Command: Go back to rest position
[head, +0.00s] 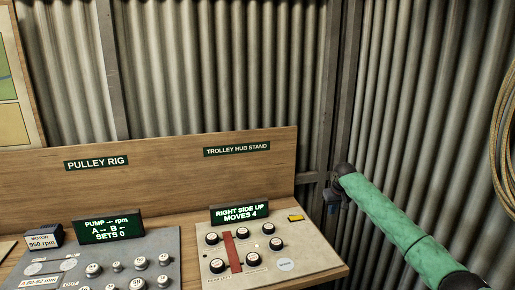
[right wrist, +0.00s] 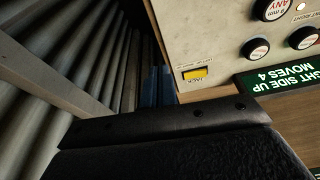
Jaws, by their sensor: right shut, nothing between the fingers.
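My right gripper (head: 333,204) hangs at the end of my green right arm, to the right of the trolley hub stand panel (head: 285,266) and clear of it. Its dark blue fingers are small in the head view. In the right wrist view the blue fingers (right wrist: 160,85) show beyond a black edge, close together with nothing between them, beside the panel's edge. My left gripper is in neither view.
The trolley hub stand has a lit display (head: 239,212), several black-rimmed knobs, a red bar (head: 232,252) and a yellow jack button (head: 296,218). The pulley rig panel (head: 165,245) stands to its left. Corrugated walls close the back and right. A coiled rope (head: 503,150) hangs far right.

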